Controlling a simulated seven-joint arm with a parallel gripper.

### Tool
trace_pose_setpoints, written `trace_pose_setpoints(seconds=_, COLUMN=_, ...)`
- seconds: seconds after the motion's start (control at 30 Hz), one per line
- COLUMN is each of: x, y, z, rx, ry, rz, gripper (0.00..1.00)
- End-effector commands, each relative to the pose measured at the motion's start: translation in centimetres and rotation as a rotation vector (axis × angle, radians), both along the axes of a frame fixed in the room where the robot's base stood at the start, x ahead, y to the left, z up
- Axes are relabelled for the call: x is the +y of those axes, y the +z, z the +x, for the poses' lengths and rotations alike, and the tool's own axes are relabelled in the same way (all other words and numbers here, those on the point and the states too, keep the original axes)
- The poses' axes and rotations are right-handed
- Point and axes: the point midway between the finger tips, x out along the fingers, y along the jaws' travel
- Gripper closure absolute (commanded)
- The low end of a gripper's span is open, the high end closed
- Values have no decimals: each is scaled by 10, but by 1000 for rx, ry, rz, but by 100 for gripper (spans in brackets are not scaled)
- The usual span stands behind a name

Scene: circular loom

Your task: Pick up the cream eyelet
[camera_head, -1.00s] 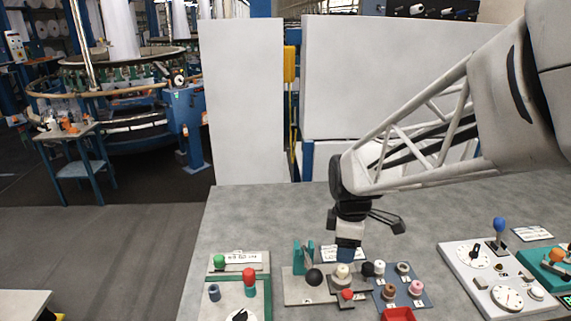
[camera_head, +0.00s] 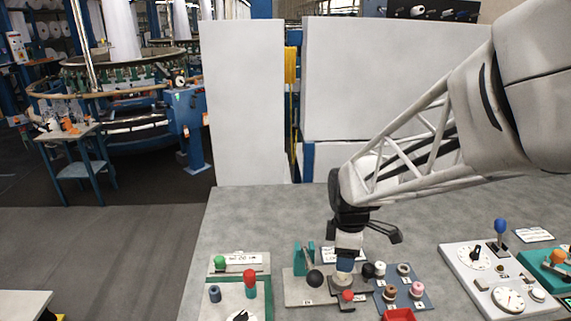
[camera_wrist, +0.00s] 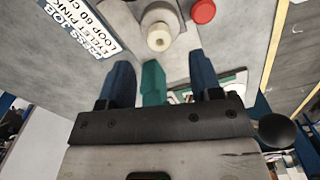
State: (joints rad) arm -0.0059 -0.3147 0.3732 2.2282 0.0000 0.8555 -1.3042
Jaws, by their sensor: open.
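The cream eyelet (camera_wrist: 158,38) shows in the wrist view as a small round ring on a pale round mount, just past my fingertips. In the head view it is mostly hidden behind my gripper, on the grey station plate (camera_head: 300,291). My gripper (camera_head: 346,267) points down over this plate. In the wrist view its two blue fingers (camera_wrist: 160,62) are apart, with nothing held between them. The eyelet lies roughly centred between the fingers; whether they reach down around it is unclear.
A red button (camera_wrist: 203,11) sits beside the eyelet. A teal bracket (camera_head: 304,257) and a black ball knob (camera_head: 314,278) stand left. A blue board (camera_head: 412,300) with several spools, including a pink one (camera_head: 417,290), is right. A red tray (camera_head: 398,315) is in front.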

Motion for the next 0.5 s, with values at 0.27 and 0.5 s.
trace_pose_setpoints(seconds=0.27, x=0, y=-4, z=0, rx=0, ry=0, rz=0, gripper=42)
trace_pose_setpoints(seconds=0.5, x=-2, y=-27, z=-1, rx=1, ry=-1, rz=0, gripper=42)
